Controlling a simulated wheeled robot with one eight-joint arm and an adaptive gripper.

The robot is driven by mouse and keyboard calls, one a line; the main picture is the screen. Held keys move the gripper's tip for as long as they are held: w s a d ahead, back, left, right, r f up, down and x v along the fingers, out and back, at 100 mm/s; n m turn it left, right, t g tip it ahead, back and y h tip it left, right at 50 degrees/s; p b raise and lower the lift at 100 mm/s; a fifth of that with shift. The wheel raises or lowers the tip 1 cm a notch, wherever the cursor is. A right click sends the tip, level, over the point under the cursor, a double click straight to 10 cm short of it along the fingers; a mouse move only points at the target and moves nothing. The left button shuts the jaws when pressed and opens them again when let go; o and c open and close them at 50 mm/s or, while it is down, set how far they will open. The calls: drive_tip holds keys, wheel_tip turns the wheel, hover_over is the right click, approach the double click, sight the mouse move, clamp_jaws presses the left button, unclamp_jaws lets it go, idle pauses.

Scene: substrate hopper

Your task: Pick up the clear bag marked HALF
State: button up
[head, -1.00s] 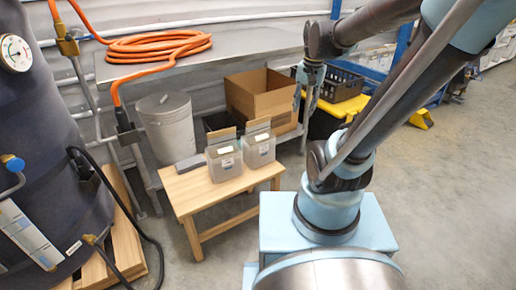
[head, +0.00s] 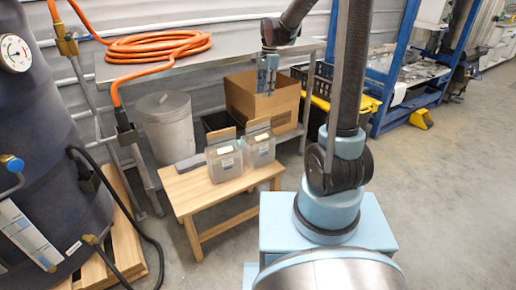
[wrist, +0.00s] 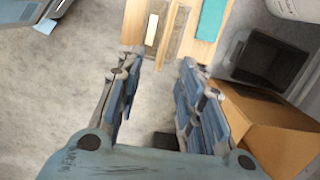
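Two clear bags with tan backs and pale labels stand side by side on a small wooden bench (head: 190,190) in the head view: a left bag (head: 224,163) and a right bag (head: 260,151). Their markings are too small to read, so I cannot tell which says HALF. My gripper (head: 267,82) points down, in front of the cardboard box in the picture and up and right of the bags. In the wrist view my gripper (wrist: 160,100) has its fingers spread with only floor between them. Bag tops (wrist: 153,28) show at the top edge there, beyond the fingertips.
A cardboard box (head: 288,110) stands behind the bench; it also shows in the wrist view (wrist: 265,125), near the right finger. A dark bin (wrist: 270,58) is beside it. A grey lidded bin (head: 168,130) and a metal table (head: 220,62) with an orange hose are behind.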

sight(259, 121)
drive_tip(key=f, duration=0.4)
drive_tip(key=a+f, duration=0.1)
drive_tip(key=f, duration=0.7)
drive_tip(key=shift+s+a+f, duration=0.15)
drive_tip(key=shift+a, duration=0.2)
drive_tip(key=shift+s+a+f, duration=0.1)
drive_tip(key=shift+a+f, duration=0.05)
drive_tip(key=shift+f, duration=0.7)
drive_tip(key=shift+a+f, duration=0.2)
drive_tip(key=shift+f, duration=0.7)
drive_tip(key=shift+s+a+f, duration=0.1)
drive_tip(key=shift+a+f, duration=0.05)
drive_tip(key=shift+f, duration=0.7)
